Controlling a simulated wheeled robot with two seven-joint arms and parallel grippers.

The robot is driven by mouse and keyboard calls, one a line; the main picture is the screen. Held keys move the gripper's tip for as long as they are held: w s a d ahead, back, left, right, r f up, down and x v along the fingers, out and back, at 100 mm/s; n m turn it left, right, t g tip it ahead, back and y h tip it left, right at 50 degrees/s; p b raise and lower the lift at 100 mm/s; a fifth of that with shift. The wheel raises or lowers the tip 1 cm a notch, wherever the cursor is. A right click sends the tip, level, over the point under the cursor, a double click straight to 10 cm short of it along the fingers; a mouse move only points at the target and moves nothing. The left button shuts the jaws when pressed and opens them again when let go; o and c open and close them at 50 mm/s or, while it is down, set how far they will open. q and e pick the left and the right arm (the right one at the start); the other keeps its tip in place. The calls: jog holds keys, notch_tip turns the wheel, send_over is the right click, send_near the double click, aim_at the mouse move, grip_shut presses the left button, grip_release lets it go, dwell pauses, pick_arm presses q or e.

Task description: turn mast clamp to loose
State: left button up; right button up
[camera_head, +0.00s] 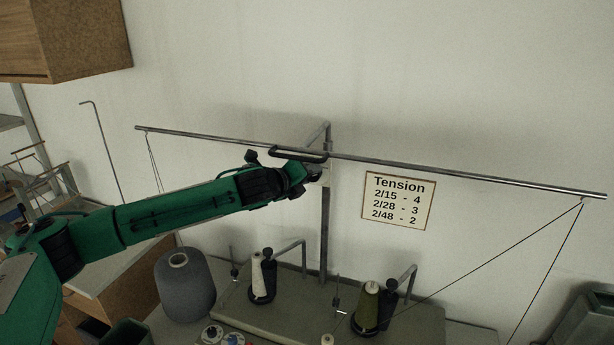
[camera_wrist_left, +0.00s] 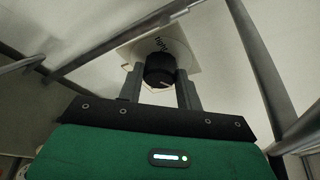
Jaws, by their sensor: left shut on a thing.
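The mast (camera_head: 324,235) rises from the grey station and carries a long metal crossbar (camera_head: 450,172). My left gripper (camera_head: 314,172) reaches up to the mast just under the crossbar. In the left wrist view its two fingers (camera_wrist_left: 168,90) are shut around a black round knob (camera_wrist_left: 159,70), the mast clamp. In the head view the knob is hidden behind the gripper. My right gripper is not in view.
A sign headed Tension (camera_head: 398,200) hangs on the wall right of the mast. A grey yarn cone (camera_head: 185,285), a white spool (camera_head: 257,275) and an olive spool (camera_head: 367,308) stand below. Threads run down from the crossbar's right end. A wooden cabinet (camera_head: 85,40) is at upper left.

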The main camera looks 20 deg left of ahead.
pick_arm(q)
jog(key=shift+f, duration=0.15)
jog(key=o, duration=1)
jog(key=shift+d, duration=0.1)
jog(key=b+v, duration=0.5)
jog(key=v, duration=0.8)
jog(key=shift+s, duration=0.3)
